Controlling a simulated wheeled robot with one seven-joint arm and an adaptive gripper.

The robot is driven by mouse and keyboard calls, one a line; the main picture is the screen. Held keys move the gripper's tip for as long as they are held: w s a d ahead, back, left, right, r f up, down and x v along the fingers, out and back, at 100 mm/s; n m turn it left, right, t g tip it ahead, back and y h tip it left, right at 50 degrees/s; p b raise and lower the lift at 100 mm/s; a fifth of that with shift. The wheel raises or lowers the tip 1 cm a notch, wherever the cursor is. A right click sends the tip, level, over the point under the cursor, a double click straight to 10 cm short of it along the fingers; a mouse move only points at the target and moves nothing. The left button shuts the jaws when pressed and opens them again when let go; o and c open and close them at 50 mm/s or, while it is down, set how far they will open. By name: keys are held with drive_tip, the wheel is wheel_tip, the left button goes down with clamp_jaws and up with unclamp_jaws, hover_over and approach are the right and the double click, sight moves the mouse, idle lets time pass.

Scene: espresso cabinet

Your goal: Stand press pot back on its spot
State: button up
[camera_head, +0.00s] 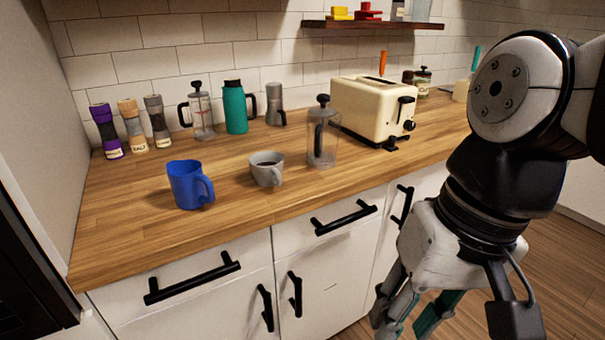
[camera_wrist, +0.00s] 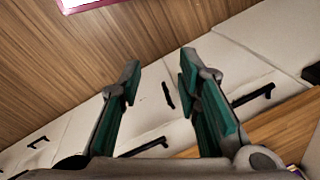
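Two press pots of clear glass with black plunger knobs stand upright on the wooden counter. One press pot (camera_head: 322,138) stands just left of the toaster, toward the front, and looks empty. The other press pot (camera_head: 203,117) stands at the back near the tiled wall, between the grinders and the teal flask. I cannot tell which one the task names. My gripper (camera_head: 407,318) hangs low in front of the cabinet doors, right of and below both pots, touching neither. The wrist view shows my gripper (camera_wrist: 160,62) with its fingers spread and nothing between them.
A blue mug (camera_head: 188,187) and a grey cup of dark liquid (camera_head: 266,170) stand near the counter's front. A cream toaster (camera_head: 365,107), teal flask (camera_head: 235,108) and grey moka-like pot (camera_head: 274,106) stand behind. Bare wood (camera_head: 130,220) lies at the front left. Black handles stick out below.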

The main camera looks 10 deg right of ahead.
drive_tip(key=s+d+n+h, duration=0.1)
drive_tip(key=s+d+n+t, duration=0.1)
drive_tip(key=shift+d+f+h, duration=0.35)
drive_tip(key=shift+d+h, duration=0.05)
idle(0.3)
wheel_tip(320, 180, up, 14)
drive_tip(key=t+p, duration=0.2)
drive_tip(key=p, duration=1)
drive_tip(key=shift+d+t, duration=0.15)
drive_tip(key=shift+t, duration=0.15)
